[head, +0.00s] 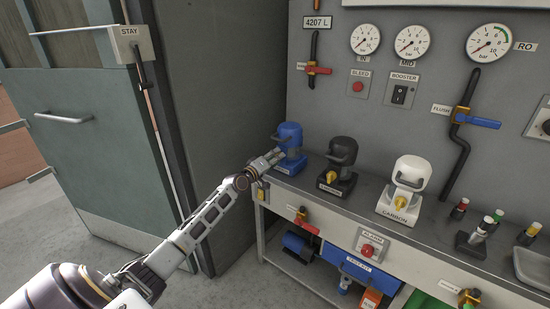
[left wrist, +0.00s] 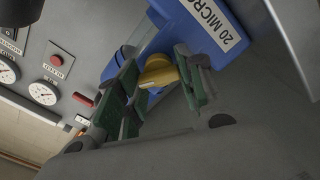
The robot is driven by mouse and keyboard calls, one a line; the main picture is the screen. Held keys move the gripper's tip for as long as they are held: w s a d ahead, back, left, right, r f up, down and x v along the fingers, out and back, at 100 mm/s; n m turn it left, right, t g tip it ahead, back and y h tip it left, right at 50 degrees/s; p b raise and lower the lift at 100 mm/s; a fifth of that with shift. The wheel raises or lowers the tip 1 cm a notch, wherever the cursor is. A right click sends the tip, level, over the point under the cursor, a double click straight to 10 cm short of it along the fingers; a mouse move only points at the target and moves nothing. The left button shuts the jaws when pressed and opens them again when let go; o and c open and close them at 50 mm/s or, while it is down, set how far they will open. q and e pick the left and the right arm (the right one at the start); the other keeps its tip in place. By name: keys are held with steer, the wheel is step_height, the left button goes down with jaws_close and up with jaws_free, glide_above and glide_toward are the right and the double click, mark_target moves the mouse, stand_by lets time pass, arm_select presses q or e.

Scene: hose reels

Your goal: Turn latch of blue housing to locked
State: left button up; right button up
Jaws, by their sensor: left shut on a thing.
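The blue housing (head: 290,135) stands at the left end of the grey bench, beside a black and a white housing. My left gripper (head: 274,157) reaches its front from the left and covers its latch in the head view. In the left wrist view the blue housing (left wrist: 174,38) bears a white label reading "20 MICRO", cut off. Its yellow latch (left wrist: 158,71) sits between the green finger pads of my left gripper (left wrist: 160,88), which is shut on it. Whether the latch is at locked cannot be read. My right gripper is not in view.
The black housing (head: 339,165) and the white housing (head: 406,185), labelled CARBON, stand to the right, each with a yellow latch. A grey panel with gauges (head: 412,41) rises behind. A green door (head: 95,140) is at left. The bench front holds a red-handled valve (head: 305,221).

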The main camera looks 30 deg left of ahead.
arm_select(q)
steer(key=shift+n, duration=1)
steer(key=shift+n+p, duration=0.4)
steer(key=shift+n, duration=0.5)
steer(key=shift+f+n+p, duration=0.15)
steer(key=shift+n+p, duration=0.25)
steer(key=shift+n, duration=1)
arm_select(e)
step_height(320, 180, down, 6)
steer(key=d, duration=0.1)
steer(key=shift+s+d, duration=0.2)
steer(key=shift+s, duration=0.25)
arm_select(q)
steer(key=o, duration=1)
steer(key=shift+a, duration=0.1)
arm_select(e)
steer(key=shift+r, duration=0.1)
arm_select(q)
steer(key=shift+s, duration=0.25)
steer(key=shift+s+a, duration=0.15)
steer(key=shift+s, duration=1.75)
steer(key=shift+s+a, duration=0.15)
steer(key=shift+s, duration=1.8)
steer(key=shift+s+a, duration=0.15)
steer(key=shift+s, duration=1.75)
